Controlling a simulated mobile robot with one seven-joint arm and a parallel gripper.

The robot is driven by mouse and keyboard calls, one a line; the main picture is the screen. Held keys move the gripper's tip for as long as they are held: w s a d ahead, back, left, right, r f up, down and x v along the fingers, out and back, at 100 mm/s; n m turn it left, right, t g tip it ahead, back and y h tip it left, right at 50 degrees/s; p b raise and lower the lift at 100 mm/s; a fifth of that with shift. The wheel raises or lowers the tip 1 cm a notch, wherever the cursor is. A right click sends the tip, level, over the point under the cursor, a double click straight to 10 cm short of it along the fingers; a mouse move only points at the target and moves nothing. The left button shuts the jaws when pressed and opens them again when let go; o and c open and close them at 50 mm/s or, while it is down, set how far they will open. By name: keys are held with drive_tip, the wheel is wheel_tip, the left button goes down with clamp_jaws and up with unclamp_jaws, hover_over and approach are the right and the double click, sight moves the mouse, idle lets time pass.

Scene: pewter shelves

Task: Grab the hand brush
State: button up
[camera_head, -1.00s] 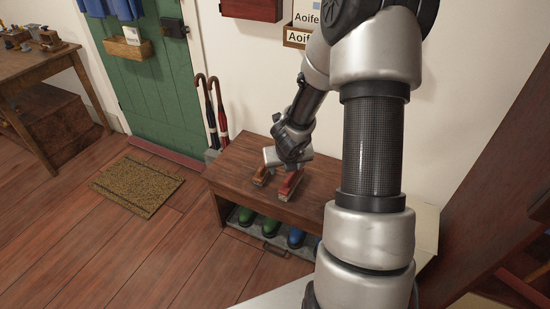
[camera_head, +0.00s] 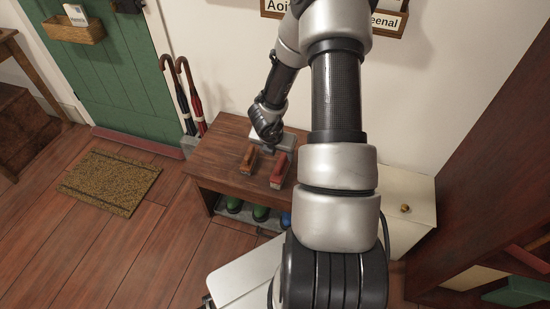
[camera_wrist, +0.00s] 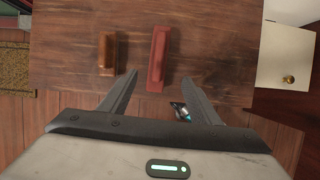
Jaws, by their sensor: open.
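Two long, narrow brush-like things lie side by side on the wooden bench. One is orange-brown (camera_head: 248,160) and the other is red (camera_head: 279,172); I cannot tell for sure which is the hand brush. In the wrist view the orange-brown one (camera_wrist: 107,53) is left of my fingers. The red one (camera_wrist: 157,58) is longer, and its near end shows between my fingertips. My gripper (camera_wrist: 160,77) is open and empty above the bench. In the head view my gripper (camera_head: 268,148) hangs just behind the two things, its fingers mostly hidden.
The bench (camera_head: 216,163) has several boots (camera_head: 260,213) on a tray below it. Umbrellas (camera_head: 188,98) stand at its left, and a pale cabinet (camera_head: 408,190) at its right. A doormat (camera_head: 110,180) lies before the green door (camera_head: 108,80). The bench top around the two things is clear.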

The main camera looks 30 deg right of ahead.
sight(282, 162)
drive_tip(key=b+x, duration=0.3)
drive_tip(key=x, duration=1)
drive_tip(key=b+x, duration=0.1)
drive_tip(key=x, duration=0.1)
drive_tip(key=b+x, duration=0.1)
drive_tip(key=x, duration=0.1)
drive_tip(key=shift+w+a+f, duration=0.2)
drive_tip(key=shift+a, duration=0.05)
drive_tip(key=c, duration=1.2)
drive_tip(key=shift+r, duration=0.1)
